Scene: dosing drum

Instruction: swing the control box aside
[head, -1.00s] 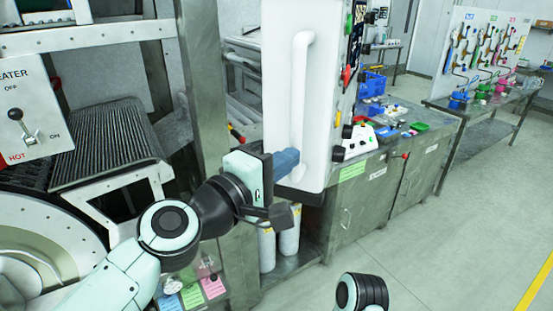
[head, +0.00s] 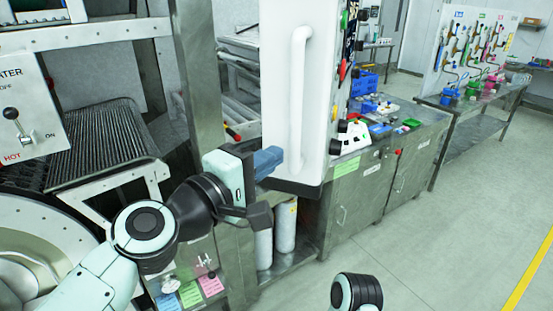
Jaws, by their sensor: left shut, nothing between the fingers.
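The control box (head: 278,110) is a tall white cabinet hanging in the middle of the head view. A long white vertical handle (head: 299,95) runs down its near face, and coloured buttons line its right side. My left gripper (head: 268,161) is shut, with its blue fingers by the lower left part of the box face, left of the handle. It holds nothing; I cannot tell if the fingertips touch the box. Of my right arm only a dark rounded part (head: 355,292) shows at the bottom; its gripper is out of view.
A steel post (head: 200,75) and a ribbed conveyor (head: 100,140) stand left of the box. A heater panel (head: 25,115) is at far left. A steel bench (head: 400,165) with bins and parts stands behind right. The floor (head: 450,240) at right is clear.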

